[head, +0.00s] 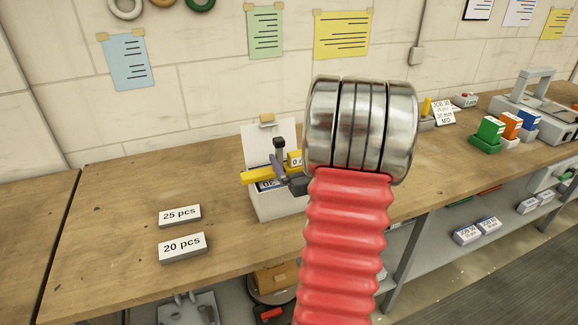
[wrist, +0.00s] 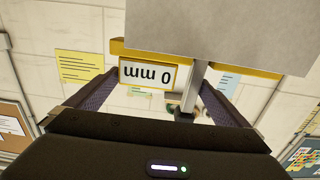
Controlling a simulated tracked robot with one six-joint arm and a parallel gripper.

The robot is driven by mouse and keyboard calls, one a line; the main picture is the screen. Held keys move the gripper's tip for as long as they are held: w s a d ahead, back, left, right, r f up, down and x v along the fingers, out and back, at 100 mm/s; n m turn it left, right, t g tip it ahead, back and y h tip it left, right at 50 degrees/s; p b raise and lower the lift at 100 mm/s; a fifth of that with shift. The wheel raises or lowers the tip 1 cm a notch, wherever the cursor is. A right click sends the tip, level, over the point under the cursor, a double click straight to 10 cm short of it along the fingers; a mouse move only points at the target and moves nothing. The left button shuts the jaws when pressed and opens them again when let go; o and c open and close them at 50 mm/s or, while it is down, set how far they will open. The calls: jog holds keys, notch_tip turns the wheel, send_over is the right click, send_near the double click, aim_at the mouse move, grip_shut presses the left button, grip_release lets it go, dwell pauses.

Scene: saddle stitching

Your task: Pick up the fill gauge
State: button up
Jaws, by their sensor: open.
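The fill gauge appears as a yellow crossbar (head: 256,177) with a white "0" label and a dark knob above, at a light box (head: 277,208) on the bench. In the wrist view its yellow bar (wrist: 283,69), upside-down "0 mm" label and grey stem show close up. My gripper (head: 279,166) is at the gauge, partly hidden by my arm in the head view. In the wrist view my gripper (wrist: 172,76) is open, with one dark finger on each side of the stem and label. I cannot tell whether either finger touches the gauge.
A "25 pcs" block (head: 180,215) and a "20 pcs" block (head: 182,247) lie on the wooden bench (head: 120,210) to the left. Green (head: 489,133), orange and blue boxes stand farther right. The bench's left part is mostly clear. A wall rises behind.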

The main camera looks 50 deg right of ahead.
jog(key=shift+x, duration=2.6)
jog(key=shift+c, duration=0.3)
jog(key=c, duration=1.1)
jog(key=shift+o, duration=0.2)
